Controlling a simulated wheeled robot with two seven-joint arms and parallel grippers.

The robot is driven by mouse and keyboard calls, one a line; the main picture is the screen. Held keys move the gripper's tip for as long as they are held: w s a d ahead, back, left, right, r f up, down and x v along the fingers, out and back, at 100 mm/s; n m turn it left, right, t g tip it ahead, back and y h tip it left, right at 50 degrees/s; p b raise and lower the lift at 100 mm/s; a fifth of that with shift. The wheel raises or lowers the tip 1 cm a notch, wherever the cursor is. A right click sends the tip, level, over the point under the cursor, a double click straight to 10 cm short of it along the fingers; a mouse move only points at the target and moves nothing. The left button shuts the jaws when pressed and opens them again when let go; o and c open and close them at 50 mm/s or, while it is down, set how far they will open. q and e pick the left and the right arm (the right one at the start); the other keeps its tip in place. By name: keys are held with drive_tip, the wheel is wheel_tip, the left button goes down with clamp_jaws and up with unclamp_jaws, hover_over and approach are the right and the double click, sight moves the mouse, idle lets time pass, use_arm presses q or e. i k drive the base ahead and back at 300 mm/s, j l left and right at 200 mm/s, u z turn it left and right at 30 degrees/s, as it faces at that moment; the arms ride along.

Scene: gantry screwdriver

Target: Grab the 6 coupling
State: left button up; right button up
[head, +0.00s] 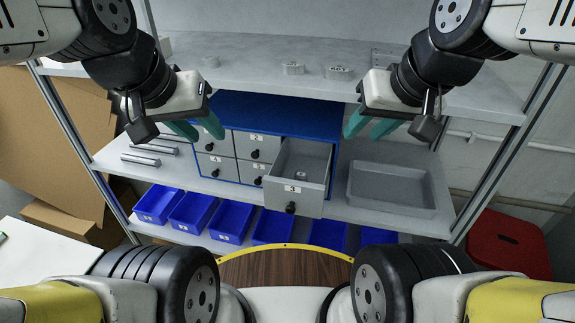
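An open grey drawer (312,198) with a label that looks like 3 sticks out of the blue cabinet (275,108). A small light part (299,173) lies inside it; I cannot tell whether it is a coupling. No label on a coupling is readable. My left gripper (199,130) has its teal fingers apart, with nothing visible between them, in front of the cabinet's left side. My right gripper (370,126) also has its teal fingers apart and looks empty, above and to the right of the open drawer. Neither gripper touches the drawer.
Closed drawers (213,167) with black knobs fill the cabinet's left part. A grey tray (392,190) sits on the right of the shelf. Blue bins (231,221) line the level below. Metal bars (141,158) lie at left. Small grey pieces (338,73) stand on the upper shelf.

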sight(302, 175)
drive_tip(key=k+j+z, duration=0.15)
drive_tip(key=j, duration=0.2)
drive_tip(key=j+z, duration=0.1)
drive_tip(key=j, duration=0.25)
drive_tip(key=k+j+z, duration=0.15)
drive_tip(key=j, duration=0.2)
drive_tip(key=k+j+z, duration=0.1)
drive_tip(key=j, duration=0.2)
drive_tip(key=z, duration=1.15)
